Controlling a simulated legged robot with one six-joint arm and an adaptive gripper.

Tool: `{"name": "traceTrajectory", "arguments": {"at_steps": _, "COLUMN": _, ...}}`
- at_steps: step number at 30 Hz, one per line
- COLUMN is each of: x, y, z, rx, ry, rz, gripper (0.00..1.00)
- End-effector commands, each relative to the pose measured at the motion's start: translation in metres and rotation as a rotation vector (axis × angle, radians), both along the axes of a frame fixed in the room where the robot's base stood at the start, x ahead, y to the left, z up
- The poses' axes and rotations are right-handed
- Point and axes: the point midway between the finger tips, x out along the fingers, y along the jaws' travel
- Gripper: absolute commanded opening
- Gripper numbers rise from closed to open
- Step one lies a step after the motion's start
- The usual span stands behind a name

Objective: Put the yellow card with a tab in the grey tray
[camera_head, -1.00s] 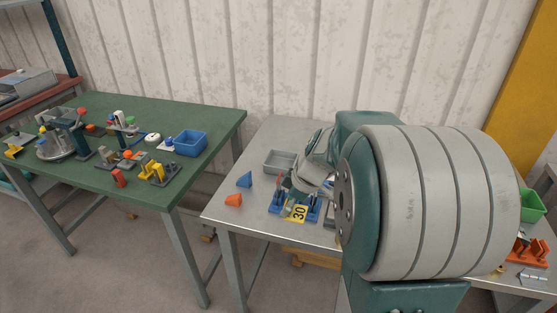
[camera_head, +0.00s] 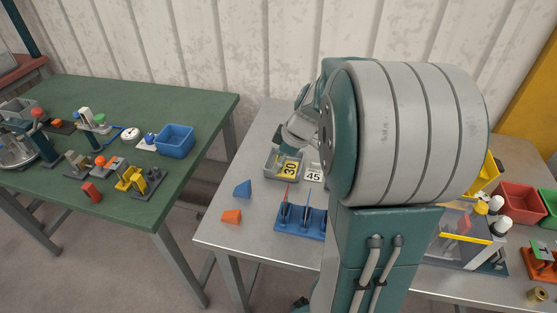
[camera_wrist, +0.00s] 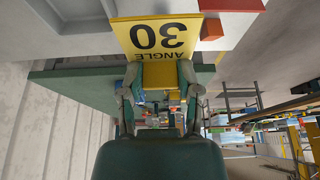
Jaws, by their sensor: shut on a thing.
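The yellow card (camera_head: 290,169), marked 30, shows at the grey tray (camera_head: 269,164) in the head view. It overlaps the tray's inside and right side. I cannot tell whether it touches the tray floor or hangs above it. In the wrist view the card (camera_wrist: 158,36) reads ANGLE 30, and its tab lies between the fingers of my gripper (camera_wrist: 158,78). My gripper is shut on that tab. In the head view my arm hides most of the gripper and fingers.
A white card marked 45 (camera_head: 314,174) is right of the tray. A blue rack (camera_head: 299,220) stands in front, with a blue wedge (camera_head: 243,189) and an orange wedge (camera_head: 231,216) to its left. A green table (camera_head: 95,190) with a blue bin (camera_head: 176,141) is further left.

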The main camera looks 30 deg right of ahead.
Motion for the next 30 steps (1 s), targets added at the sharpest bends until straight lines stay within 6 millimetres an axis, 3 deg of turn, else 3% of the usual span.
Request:
{"name": "traceTrajectory", "arguments": {"at_steps": 12, "x": 0.068, "y": -0.042, "z": -0.038, "rx": 0.003, "ry": 0.003, "rz": -0.003, "gripper": 0.19}}
{"name": "traceTrajectory", "arguments": {"at_steps": 18, "x": 0.090, "y": -0.054, "z": -0.071, "rx": 0.003, "ry": 0.004, "rz": -0.001, "gripper": 0.19}}
{"name": "traceTrajectory", "arguments": {"at_steps": 30, "x": 0.107, "y": -0.065, "z": -0.108, "rx": 0.006, "ry": 0.004, "rz": -0.003, "gripper": 0.19}}
